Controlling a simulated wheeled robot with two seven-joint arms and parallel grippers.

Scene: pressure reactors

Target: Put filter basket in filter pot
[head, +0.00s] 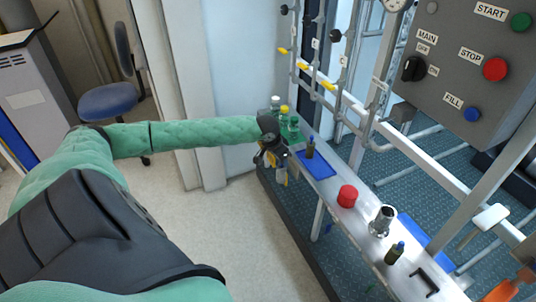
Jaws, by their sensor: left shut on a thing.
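My left gripper (271,152) is at the end of the green-sleeved arm, beside the far end of the narrow white bench. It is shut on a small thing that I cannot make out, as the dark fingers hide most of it. A shiny metal pot (382,221), which looks like the filter pot, stands upright on the bench, nearer me and well to the right of the gripper. I cannot make out the filter basket for certain. My right gripper is not in view.
Several bottles (284,112) stand by the gripper. A dark blue-capped bottle (310,148) stands near a blue mat (318,165). A red cap-like object (347,196), another blue-capped bottle (394,254) and a black handle (425,281) line the bench. Pipes and a control panel (465,60) rise behind.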

